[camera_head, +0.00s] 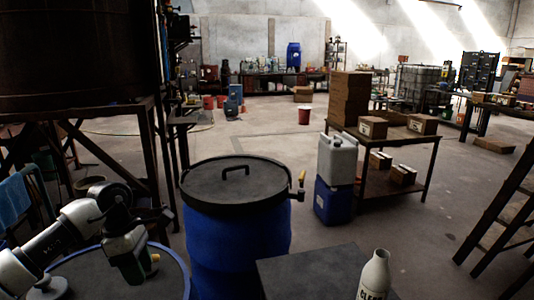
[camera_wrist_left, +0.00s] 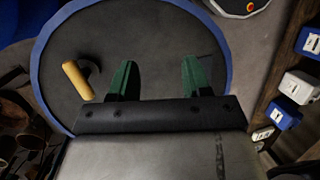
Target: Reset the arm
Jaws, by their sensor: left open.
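My left arm comes in from the lower left in the head view, folded low. Its left gripper (camera_head: 135,274) points down over a blue-rimmed vat (camera_head: 178,270) with a dark round top. In the left wrist view the two green fingers of the left gripper (camera_wrist_left: 157,70) stand apart with nothing between them, above the dark top of the same vat (camera_wrist_left: 100,30). A yellow wooden handle (camera_wrist_left: 77,81) is left of the fingers and apart from them. My right gripper is in neither view.
A blue drum with a black lid (camera_head: 235,182) stands right of the arm. A white bottle (camera_head: 374,275) stands at the lower right by a dark surface (camera_head: 310,272). Jerrycans (camera_head: 337,160) and a table of boxes (camera_head: 390,150) are beyond. A dark tank stand (camera_head: 90,155) is at left.

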